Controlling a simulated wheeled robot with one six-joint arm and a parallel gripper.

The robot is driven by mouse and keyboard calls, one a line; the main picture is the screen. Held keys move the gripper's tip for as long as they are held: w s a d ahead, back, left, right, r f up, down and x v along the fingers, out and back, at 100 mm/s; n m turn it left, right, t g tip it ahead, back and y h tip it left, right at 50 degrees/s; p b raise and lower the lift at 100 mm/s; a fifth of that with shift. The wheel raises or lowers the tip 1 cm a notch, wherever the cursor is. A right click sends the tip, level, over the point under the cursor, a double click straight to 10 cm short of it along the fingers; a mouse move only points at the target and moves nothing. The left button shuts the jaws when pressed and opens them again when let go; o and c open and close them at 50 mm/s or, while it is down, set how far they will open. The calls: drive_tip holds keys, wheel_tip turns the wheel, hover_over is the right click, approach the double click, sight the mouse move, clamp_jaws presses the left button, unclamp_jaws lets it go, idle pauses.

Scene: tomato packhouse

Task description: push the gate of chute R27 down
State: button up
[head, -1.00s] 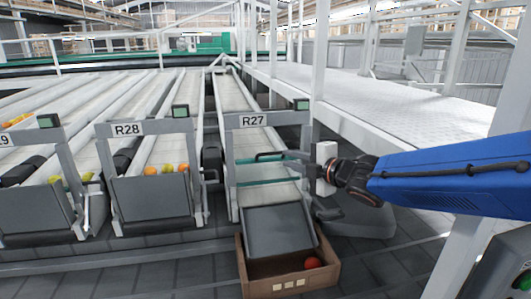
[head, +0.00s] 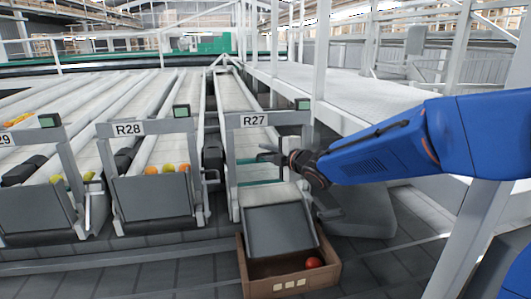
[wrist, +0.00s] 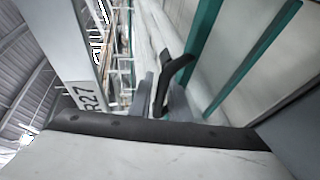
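Chute R27 carries its sign (head: 254,120) on a grey frame. Its grey gate plate (head: 280,230) slopes down and forward, with its lower edge over the open cardboard box (head: 290,285); one red tomato (head: 313,262) lies in the box. My gripper (head: 266,153) is inside the R27 frame, above and behind the plate and apart from it. Its dark fingers point left. In the wrist view the dark fingers (wrist: 168,82) show beside teal bars (wrist: 235,70), and the R27 sign (wrist: 92,97) is at the left. The finger gap is unclear.
Chute R28 (head: 128,129) on the left has an upright gate (head: 152,196) with fruit behind it. A white post and rail structure (head: 475,220) stands at the right near my arm. The R27 belt (head: 232,95) looks empty.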

sight(267, 164)
drive_tip(key=shift+w+a, duration=0.15)
clamp_jaws()
drive_tip(key=shift+f, duration=2.35)
unclamp_jaws()
drive_tip(key=shift+f, duration=0.1)
